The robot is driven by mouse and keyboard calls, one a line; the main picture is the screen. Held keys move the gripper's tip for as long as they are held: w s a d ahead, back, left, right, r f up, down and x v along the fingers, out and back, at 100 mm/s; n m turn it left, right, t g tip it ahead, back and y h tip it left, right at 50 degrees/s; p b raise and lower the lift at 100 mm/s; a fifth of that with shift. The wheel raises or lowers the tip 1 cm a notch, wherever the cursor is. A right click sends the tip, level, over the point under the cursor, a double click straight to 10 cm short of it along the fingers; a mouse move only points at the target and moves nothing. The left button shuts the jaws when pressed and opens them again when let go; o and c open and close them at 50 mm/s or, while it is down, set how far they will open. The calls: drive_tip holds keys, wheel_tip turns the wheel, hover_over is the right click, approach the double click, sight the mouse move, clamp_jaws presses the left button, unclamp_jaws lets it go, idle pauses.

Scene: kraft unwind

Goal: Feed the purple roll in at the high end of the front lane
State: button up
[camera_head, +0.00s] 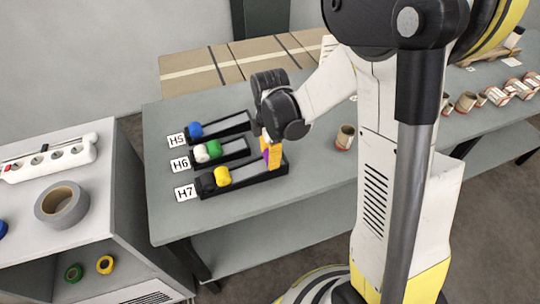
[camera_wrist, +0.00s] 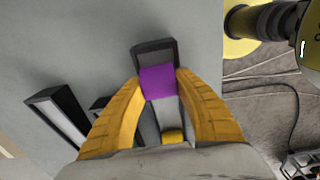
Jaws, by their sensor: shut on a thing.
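The purple roll (camera_wrist: 158,82) is held between the two yellow fingers of my gripper (camera_wrist: 159,84), over the channel of the front lane. In the head view only a sliver of the purple roll (camera_head: 266,154) shows beside the finger. The front lane (camera_head: 256,171), marked H7, is a dark sloping trough. Its high end is at the right, where my gripper (camera_head: 270,156) is. A yellow roll (camera_head: 222,176) lies near its low end, with a dark shape (camera_head: 207,184) beside it. Whether the purple roll touches the lane floor I cannot tell.
Lane H6 (camera_head: 234,152) behind holds a white and a green roll. Lane H5 (camera_head: 234,124) holds a blue roll. A tan roll (camera_head: 345,137) stands on the table right of the lanes. A cabinet (camera_head: 95,215) with a grey tape roll (camera_head: 61,205) is at left.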

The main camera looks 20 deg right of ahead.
drive_tip(key=o, duration=1.4)
drive_tip(key=shift+o, duration=0.2)
drive_tip(key=shift+r, duration=0.1)
wheel_tip(320, 180, up, 8)
drive_tip(key=p, duration=0.6)
drive_tip(key=shift+r, duration=0.15)
idle(1.6)
